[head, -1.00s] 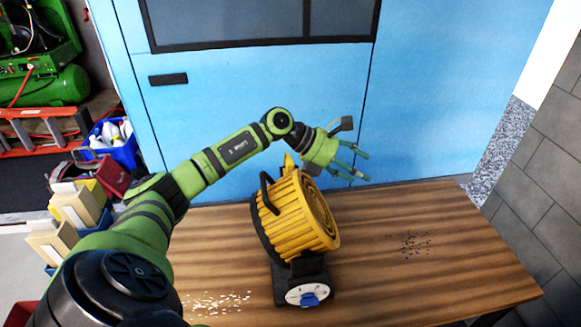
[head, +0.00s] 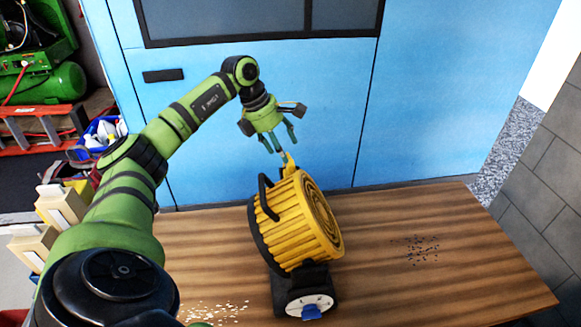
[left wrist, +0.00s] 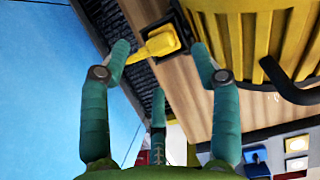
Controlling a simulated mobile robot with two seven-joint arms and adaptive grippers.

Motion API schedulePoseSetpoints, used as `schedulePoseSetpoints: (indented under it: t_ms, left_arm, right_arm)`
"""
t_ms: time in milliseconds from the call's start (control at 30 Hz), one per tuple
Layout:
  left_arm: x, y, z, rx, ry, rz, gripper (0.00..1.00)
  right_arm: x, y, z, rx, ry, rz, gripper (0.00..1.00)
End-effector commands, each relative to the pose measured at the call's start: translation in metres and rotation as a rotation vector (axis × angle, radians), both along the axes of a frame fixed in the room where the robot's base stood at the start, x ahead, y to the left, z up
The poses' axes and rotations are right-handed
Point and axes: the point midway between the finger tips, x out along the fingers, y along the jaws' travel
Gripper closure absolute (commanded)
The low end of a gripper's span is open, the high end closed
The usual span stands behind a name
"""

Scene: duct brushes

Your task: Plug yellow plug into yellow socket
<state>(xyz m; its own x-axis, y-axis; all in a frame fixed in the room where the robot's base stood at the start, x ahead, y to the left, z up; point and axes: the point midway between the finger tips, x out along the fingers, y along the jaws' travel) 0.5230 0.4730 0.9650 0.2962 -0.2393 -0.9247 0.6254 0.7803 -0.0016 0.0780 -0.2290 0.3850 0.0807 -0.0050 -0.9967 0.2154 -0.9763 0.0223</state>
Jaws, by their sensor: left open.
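A yellow piece (head: 290,163), which looks like the yellow plug, stands at the top back of the yellow drum (head: 306,222). In the left wrist view the yellow piece (left wrist: 160,42) lies between the spread fingertips, its wide end against a dark square fitting (left wrist: 183,28) beside the drum. I cannot tell whether it is seated there, or which part is the yellow socket. My left gripper (head: 285,147) is open, just above the yellow piece, fingers pointing down; its fingers (left wrist: 159,58) hold nothing. My right gripper is not in view.
The drum, with a black handle (head: 264,198) and a dark base with a white-and-blue front fitting (head: 311,309), stands on a wooden table (head: 420,285). Dark specks lie on the right and pale specks in front. A blue wall (head: 430,90) rises behind.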

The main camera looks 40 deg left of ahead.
Motion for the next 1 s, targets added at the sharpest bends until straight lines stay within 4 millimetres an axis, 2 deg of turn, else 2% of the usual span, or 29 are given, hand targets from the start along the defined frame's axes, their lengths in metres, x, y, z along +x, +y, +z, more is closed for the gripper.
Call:
schedulePoseSetpoints:
  t_ms: [267,467,633,1000]
  left_arm:
    - [0.001,-0.001,-0.002,-0.001,-0.001,0.001,0.37]
    - [0.009,-0.008,-0.028,-0.004,0.002,0.002,0.37]
    - [0.015,-0.012,-0.045,-0.001,-0.002,0.001,0.37]
    - [0.015,-0.012,-0.048,0.000,-0.002,0.002,0.37]
  right_arm:
    - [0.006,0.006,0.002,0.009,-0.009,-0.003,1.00]
    - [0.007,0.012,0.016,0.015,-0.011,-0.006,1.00]
    - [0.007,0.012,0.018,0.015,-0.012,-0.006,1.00]
    - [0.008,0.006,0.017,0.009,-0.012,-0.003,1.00]
